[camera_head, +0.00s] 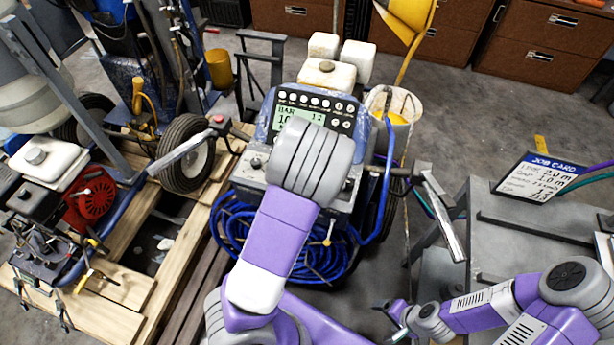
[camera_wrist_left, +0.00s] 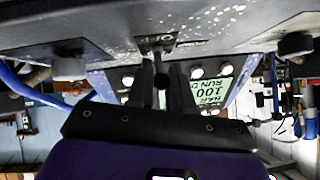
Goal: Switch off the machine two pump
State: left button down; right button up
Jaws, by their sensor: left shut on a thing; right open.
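The blue line striper (camera_head: 266,118) stands in the middle of the head view, with buttons and a lit green display (camera_head: 285,115). My left arm crosses in front of its control box and hides part of it. In the left wrist view, the display (camera_wrist_left: 212,88) appears upside down and seems to read BAR, 100 and RUN. My left gripper (camera_wrist_left: 160,66) is shut on a small dark part at the panel, below partly covered lettering; its shape is mostly hidden. My right gripper (camera_head: 393,312) is open and empty at the lower right, away from the machine. I cannot read a machine number.
A second striper with a red engine (camera_head: 91,197) stands left on wooden planks (camera_head: 105,290). A job card (camera_head: 548,178) stands on a grey bench (camera_head: 510,225) at right. A white bucket (camera_head: 395,105) is behind the middle machine. Coiled blue hose (camera_head: 235,225) hangs below its panel.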

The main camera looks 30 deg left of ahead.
dwell(0.4)
pick_arm(q)
jog(key=c, duration=1.1)
grip_release()
jog(key=shift+o, duration=0.2)
jog(key=shift+s+d+r, duration=0.15)
jog(key=shift+s+r, duration=0.05)
jog(key=shift+s, duration=0.05)
jog(key=shift+p+v, duration=0.8)
jog(key=shift+v, duration=0.35)
jog(key=p+v, duration=0.2)
jog(key=p, duration=0.8)
jog(key=shift+r+p, duration=0.2)
jog(key=shift+p, duration=0.15)
jog(key=shift+p+v, duration=1.05)
jog(key=shift+v, duration=0.15)
jog(key=shift+s+f, duration=0.1)
jog(key=shift+f, duration=0.1)
